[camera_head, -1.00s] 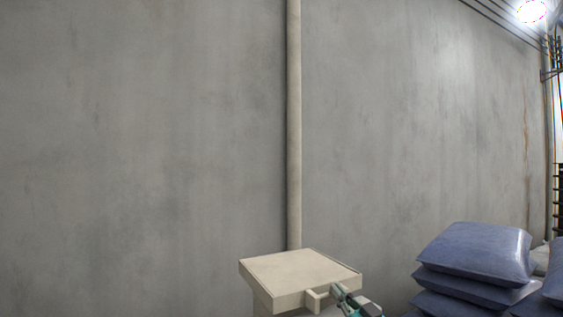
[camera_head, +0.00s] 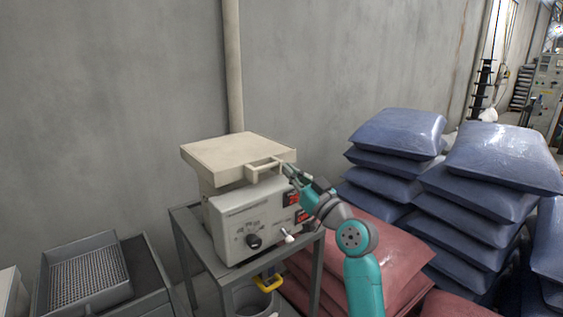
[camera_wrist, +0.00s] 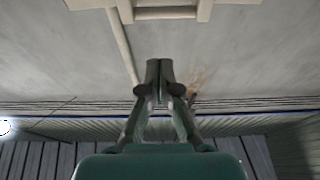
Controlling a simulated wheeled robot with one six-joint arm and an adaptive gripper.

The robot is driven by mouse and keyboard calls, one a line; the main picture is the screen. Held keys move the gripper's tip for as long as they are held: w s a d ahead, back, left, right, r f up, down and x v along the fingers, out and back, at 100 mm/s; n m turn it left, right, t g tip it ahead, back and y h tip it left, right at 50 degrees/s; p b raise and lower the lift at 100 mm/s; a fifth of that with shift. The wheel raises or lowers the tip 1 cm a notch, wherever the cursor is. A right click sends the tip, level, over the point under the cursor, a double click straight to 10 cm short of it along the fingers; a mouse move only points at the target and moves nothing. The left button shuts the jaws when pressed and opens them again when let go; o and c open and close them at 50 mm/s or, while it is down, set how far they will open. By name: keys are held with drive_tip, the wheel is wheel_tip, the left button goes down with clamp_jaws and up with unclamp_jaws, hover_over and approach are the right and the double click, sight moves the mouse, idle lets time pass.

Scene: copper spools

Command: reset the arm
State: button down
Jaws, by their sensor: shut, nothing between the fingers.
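My gripper (camera_head: 291,172) is at the end of my teal arm, close to the right end of the handle (camera_head: 264,168) on the beige lid (camera_head: 235,153). The lid tops a pale machine (camera_head: 240,225) with a dark knob, red displays and a small white lever. In the wrist view my gripper (camera_wrist: 160,68) has its fingers together with nothing between them. The lid's handle (camera_wrist: 166,14) shows there at the top edge, apart from the fingertips.
The machine stands on a grey metal frame (camera_head: 189,250) by a concrete wall. A grey tray (camera_head: 90,275) is at the left. Blue sacks (camera_head: 395,133) are piled at the right, and red sacks (camera_head: 395,260) lie behind my arm.

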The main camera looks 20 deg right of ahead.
drive_tip(key=shift+f+v, duration=0.15)
drive_tip(key=shift+v, duration=0.65)
drive_tip(key=shift+f+v, duration=0.2)
drive_tip(key=shift+v, duration=0.65)
drive_tip(key=s+a+f+m+g+h, duration=0.15)
drive_tip(key=s+f, duration=0.25)
drive_tip(key=f, duration=0.5)
drive_tip(key=s+a+f+m+h, duration=0.1)
drive_tip(key=s+f+m+h, duration=0.2)
drive_tip(key=f, duration=0.6)
drive_tip(key=s+a+f+m+g+h, duration=0.1)
drive_tip(key=s+a+f+g+h, duration=0.1)
drive_tip(key=s+f, duration=1.3)
drive_tip(key=s+a+f+g, duration=0.1)
drive_tip(key=s+f, duration=0.1)
drive_tip(key=s, duration=0.7)
drive_tip(key=s+a+f, duration=0.1)
drive_tip(key=s, duration=0.8)
drive_tip(key=s+r+n, duration=0.1)
drive_tip(key=s+r, duration=0.1)
drive_tip(key=s, duration=0.6)
drive_tip(key=s+a+r+n+g, duration=0.1)
drive_tip(key=s+r, duration=0.1)
drive_tip(key=s, duration=0.6)
drive_tip(key=shift+a, duration=0.35)
